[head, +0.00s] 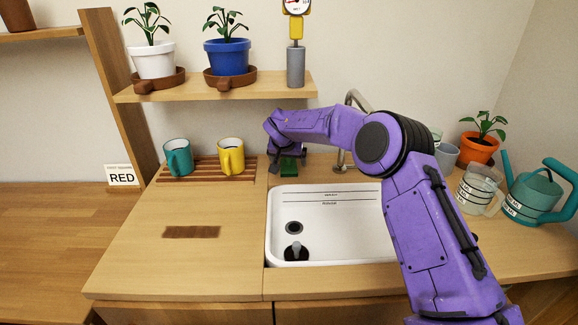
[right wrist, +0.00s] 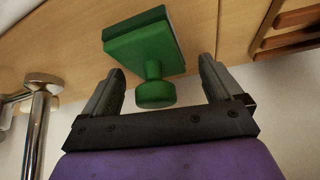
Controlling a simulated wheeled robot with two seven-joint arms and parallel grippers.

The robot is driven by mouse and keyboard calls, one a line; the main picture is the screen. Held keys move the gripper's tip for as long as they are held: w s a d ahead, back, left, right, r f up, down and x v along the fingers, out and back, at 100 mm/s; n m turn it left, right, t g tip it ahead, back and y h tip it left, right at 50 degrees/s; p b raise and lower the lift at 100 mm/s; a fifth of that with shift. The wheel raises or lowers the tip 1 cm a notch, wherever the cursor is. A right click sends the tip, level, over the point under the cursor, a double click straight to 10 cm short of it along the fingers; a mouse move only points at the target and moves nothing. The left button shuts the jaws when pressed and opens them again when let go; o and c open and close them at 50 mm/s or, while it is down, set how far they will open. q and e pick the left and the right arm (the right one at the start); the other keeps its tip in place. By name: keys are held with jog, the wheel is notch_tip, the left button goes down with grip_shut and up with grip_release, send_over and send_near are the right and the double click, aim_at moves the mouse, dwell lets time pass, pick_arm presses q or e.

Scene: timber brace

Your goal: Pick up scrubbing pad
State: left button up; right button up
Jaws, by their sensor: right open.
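The green scrubbing pad (head: 289,168) sits on the counter behind the sink, to the right of the slatted rack. In the right wrist view the scrubbing pad (right wrist: 146,42) has a flat square block and a round knob. My right gripper (head: 288,155) is above the pad, and it hides part of it in the head view. In the right wrist view my right gripper (right wrist: 161,75) is open, with the knob between its two fingers and a gap visible on both sides. My left gripper is not in view.
A white sink (head: 330,228) lies in front of the pad, with a metal faucet (head: 341,160) to its right. The slatted rack (head: 205,170) holds a teal mug (head: 178,158) and a yellow mug (head: 231,156). A shelf (head: 270,87) with potted plants hangs above.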

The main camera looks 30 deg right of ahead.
jog(key=c, duration=1.1)
jog(key=shift+r, duration=0.1)
jog(key=shift+s+a+r, duration=0.3)
jog(key=shift+r, duration=0.05)
jog(key=s+a+r, duration=0.2)
jog(key=s+a, duration=0.1)
jog(key=s+a+r, duration=0.5)
jog(key=s+a, duration=0.1)
jog(key=shift+s+r, duration=0.15)
jog(key=shift+s, duration=0.25)
